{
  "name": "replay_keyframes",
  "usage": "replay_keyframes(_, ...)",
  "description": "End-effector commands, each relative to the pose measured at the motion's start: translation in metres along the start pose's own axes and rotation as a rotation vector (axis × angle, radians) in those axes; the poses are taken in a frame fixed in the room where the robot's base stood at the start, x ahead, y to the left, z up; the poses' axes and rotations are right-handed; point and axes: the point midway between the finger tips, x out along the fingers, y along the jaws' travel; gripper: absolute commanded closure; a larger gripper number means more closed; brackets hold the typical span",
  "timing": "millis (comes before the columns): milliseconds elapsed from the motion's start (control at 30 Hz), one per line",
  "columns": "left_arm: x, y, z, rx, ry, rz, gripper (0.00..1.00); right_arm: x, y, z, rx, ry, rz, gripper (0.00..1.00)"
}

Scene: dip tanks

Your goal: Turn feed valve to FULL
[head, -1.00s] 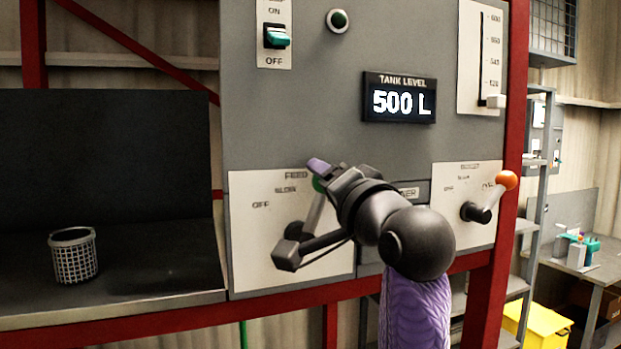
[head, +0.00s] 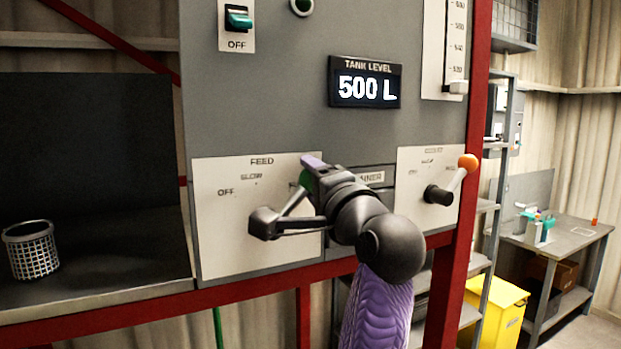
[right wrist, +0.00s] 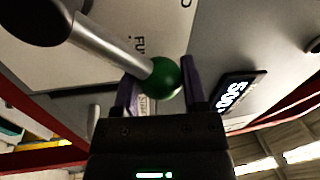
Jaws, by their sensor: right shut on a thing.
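The feed valve is a grey lever (head: 295,203) with a green knob (head: 305,180) on a white plate marked FEED (head: 235,235), with OFF and SLOW labels at its left and top. The lever leans up and right, past SLOW. My right gripper (head: 308,174) is shut on the green knob. In the right wrist view the knob (right wrist: 166,78) sits between the two fingers, and part of a label reading "FU" shows beside the lever (right wrist: 110,50). My gripper hides part of the plate's right side. My left gripper is out of view.
A second lever with an orange knob (head: 468,161) is on a plate to the right. The tank level display (head: 365,83) reads 500 L. A green switch (head: 238,18) is above. A mesh basket (head: 31,250) stands on the left ledge. Red frame posts flank the panel.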

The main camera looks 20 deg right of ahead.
Motion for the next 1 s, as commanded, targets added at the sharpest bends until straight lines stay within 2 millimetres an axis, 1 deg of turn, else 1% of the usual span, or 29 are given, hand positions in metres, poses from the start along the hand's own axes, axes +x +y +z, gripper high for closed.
replay_keyframes(267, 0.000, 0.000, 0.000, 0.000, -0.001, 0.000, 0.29, 0.000, 0.002, 0.000, 0.003, 0.001, 0.005, 1.00)
replay_keyframes(300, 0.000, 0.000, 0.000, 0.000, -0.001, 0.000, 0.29, 0.000, 0.002, 0.000, 0.002, 0.000, 0.005, 0.41)
replay_keyframes(367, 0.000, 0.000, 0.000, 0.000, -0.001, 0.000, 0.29, 0.000, 0.002, 0.000, 0.002, 0.000, 0.005, 0.28)
replay_keyframes(400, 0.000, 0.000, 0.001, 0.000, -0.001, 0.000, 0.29, 0.000, 0.002, 0.000, 0.002, 0.000, 0.005, 0.20)
replay_keyframes(433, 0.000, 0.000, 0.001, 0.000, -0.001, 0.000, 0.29, 0.000, 0.002, 0.000, 0.002, 0.000, 0.004, 0.13)
replay_keyframes(467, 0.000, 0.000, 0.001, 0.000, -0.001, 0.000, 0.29, 0.000, 0.002, 0.000, 0.001, 0.000, 0.004, 0.11)
replay_keyframes(667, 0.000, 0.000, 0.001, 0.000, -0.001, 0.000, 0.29, 0.000, 0.001, 0.000, 0.001, 0.000, 0.003, 0.11)
replay_keyframes(767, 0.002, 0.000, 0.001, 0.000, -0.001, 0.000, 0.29, -0.003, 0.001, 0.000, 0.000, 0.001, 0.001, 0.11)
replay_keyframes(867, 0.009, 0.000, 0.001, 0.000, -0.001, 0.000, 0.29, -0.017, 0.003, 0.000, 0.000, 0.002, -0.001, 0.11)
replay_keyframes(1000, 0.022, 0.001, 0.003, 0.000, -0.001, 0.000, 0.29, -0.050, 0.004, 0.000, 0.000, 0.003, -0.002, 0.11)
